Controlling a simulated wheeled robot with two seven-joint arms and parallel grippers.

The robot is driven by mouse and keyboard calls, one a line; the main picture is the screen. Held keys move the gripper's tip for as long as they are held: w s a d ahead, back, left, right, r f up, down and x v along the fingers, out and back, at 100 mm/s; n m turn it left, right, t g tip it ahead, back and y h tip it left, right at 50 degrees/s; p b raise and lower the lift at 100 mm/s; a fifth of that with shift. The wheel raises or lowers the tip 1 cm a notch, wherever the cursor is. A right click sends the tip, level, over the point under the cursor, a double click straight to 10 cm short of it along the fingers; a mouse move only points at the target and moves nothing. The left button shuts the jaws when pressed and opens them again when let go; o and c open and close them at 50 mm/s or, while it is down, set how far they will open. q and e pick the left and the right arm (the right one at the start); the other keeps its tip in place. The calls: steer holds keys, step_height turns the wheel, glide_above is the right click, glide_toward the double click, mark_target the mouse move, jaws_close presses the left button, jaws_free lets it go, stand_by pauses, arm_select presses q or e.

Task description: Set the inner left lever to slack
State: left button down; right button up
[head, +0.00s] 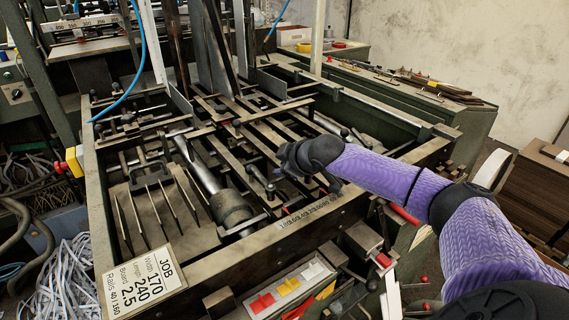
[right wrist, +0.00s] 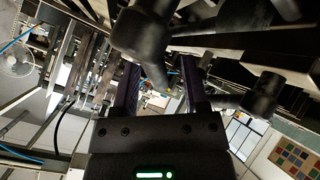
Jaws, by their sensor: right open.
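The feeder (head: 240,249) has a dark frame with bars, rails and several small levers. A lever with a dark knob (head: 270,190) stands near the front middle, left of my right gripper (head: 327,182). I cannot tell for certain whether it is the inner left lever, or whether it is set to slack. My left gripper is out of view.
A white job card (head: 146,275) reads width 170, length 240, board 2.5. A tray of coloured tiles (head: 290,284) is at the front. A thick grey cylinder (head: 232,209) and upright posts stand inside the frame. Shredded strips (head: 66,280) lie at lower left.

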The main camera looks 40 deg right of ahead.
jaws_close()
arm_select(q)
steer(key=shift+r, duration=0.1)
